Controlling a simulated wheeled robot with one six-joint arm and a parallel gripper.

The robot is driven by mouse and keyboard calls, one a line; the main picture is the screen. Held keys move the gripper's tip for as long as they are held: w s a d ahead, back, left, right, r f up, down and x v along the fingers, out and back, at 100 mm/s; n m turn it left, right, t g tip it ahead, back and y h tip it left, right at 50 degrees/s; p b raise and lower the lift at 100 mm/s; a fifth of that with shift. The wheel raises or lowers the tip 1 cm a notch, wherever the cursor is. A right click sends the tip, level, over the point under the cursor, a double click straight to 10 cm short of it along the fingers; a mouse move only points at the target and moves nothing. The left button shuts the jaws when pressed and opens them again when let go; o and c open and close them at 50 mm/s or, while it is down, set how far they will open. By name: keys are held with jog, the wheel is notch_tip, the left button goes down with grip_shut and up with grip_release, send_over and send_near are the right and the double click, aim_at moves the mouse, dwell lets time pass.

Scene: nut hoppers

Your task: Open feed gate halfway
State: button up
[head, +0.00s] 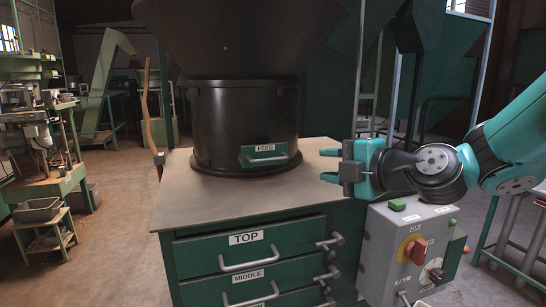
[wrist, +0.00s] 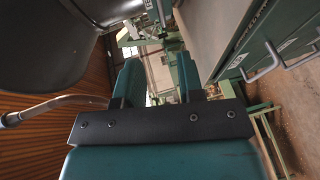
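The feed gate (head: 264,156) is a small green plate marked FEED, with a pale bar handle, low on the front of the black hopper (head: 238,115). It looks closed, but its exact position is hard to tell. My gripper (head: 326,165) is to the right of the gate, above the cabinet top's right side, pointing left. Its two teal fingers are spread apart, with nothing between them and clear of the handle. The wrist view also shows the open fingers of my gripper (wrist: 157,80); the dark hopper (wrist: 45,45) is at upper left there. I cannot clearly make out the gate in that view.
The hopper stands on a green cabinet (head: 190,215) with drawers marked TOP and MIDDLE, whose handles stick out. A grey control box (head: 385,250) with a red knob stands at the cabinet's right, under my arm. The cabinet top is bare around the hopper.

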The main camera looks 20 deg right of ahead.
aim_at(274, 160)
jog(key=p+x, duration=0.9)
jog(key=x, duration=0.7)
jog(key=shift+a, duration=0.15)
jog(key=shift+w+a+f, duration=0.1)
jog(key=shift+w+f, duration=0.1)
jog(key=shift+w, duration=0.2)
jog(key=shift+c, duration=0.2)
grip_shut()
